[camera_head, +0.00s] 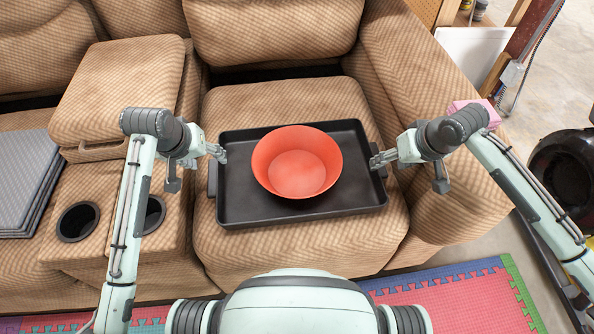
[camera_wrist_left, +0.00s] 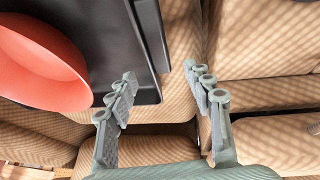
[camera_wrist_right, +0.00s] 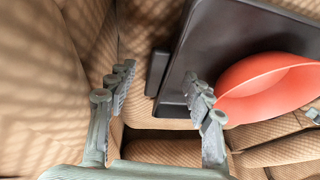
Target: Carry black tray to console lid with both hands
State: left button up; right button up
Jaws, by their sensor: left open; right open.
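The black tray (camera_head: 240,205) lies on the right-hand recliner seat, with a dark handle at each short end. A red bowl (camera_head: 297,160) stands in it. My left gripper (camera_head: 220,153) is open at the tray's left end; the left wrist view shows its fingers (camera_wrist_left: 168,85) apart, with the tray edge (camera_wrist_left: 150,40) and handle just beyond them. My right gripper (camera_head: 376,160) is open at the tray's right end; the right wrist view shows its fingers (camera_wrist_right: 160,85) apart near the right handle (camera_wrist_right: 157,72). Neither holds anything. The console lid (camera_head: 118,85) is the padded block left of the seat.
Two cup holders (camera_head: 78,222) sit in the console front. Grey stacked sheets (camera_head: 25,180) lie on the left seat. A pink block (camera_head: 474,112) is on the right armrest (camera_head: 440,120). A foam mat (camera_head: 460,300) covers the floor in front.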

aim_at(214, 164)
pick_arm(q)
jog(key=shift+x, duration=2.5)
pick_arm(e)
jog(key=shift+x, duration=2.5)
pick_arm(q)
jog(key=shift+c, duration=0.4)
pick_arm(e)
jog(key=shift+c, duration=0.6)
pick_arm(q)
grip_shut()
pick_arm(e)
grip_shut()
pick_arm(q)
jog(key=shift+r, duration=0.1)
pick_arm(e)
jog(key=shift+r, duration=0.1)
